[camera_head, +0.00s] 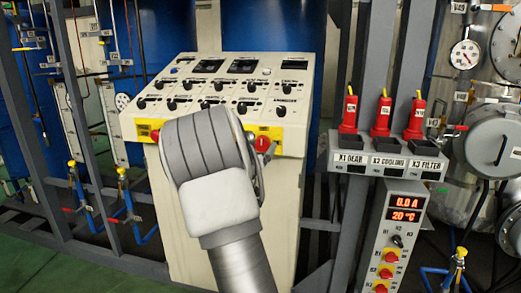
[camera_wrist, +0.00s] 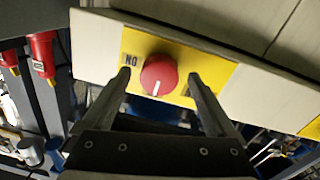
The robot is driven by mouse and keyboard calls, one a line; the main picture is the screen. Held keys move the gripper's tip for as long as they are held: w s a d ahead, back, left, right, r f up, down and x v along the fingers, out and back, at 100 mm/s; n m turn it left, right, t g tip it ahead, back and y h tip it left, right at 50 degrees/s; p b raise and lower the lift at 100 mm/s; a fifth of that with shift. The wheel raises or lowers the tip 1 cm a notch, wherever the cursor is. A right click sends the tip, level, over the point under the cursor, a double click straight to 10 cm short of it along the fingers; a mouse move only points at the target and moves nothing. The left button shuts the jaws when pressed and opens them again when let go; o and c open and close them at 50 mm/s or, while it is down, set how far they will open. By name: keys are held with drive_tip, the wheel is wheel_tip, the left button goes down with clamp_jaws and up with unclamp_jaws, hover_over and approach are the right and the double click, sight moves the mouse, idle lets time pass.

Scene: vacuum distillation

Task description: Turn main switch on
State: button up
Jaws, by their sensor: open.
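The main switch is a round red knob (camera_wrist: 158,75) on a yellow plate (camera_wrist: 215,72) at the front edge of the cream console. A white line on the knob points down in the wrist view, and an upside-down "ON" label is on its left. My gripper (camera_wrist: 159,79) is open, with one finger on each side of the knob. I cannot tell whether the fingers touch it. In the head view the red knob (camera_head: 263,144) shows just right of my arm, which hides much of the console front and most of my gripper.
Red plugs (camera_head: 382,115) stand on a labelled rack at the right. Grey posts flank the console.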

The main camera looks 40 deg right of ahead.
drive_tip(key=shift+w+d, duration=0.2)
drive_tip(key=shift+d, duration=0.15)
drive_tip(key=shift+c, duration=0.2)
drive_tip(key=c, duration=1.3)
drive_tip(key=shift+c, duration=0.2)
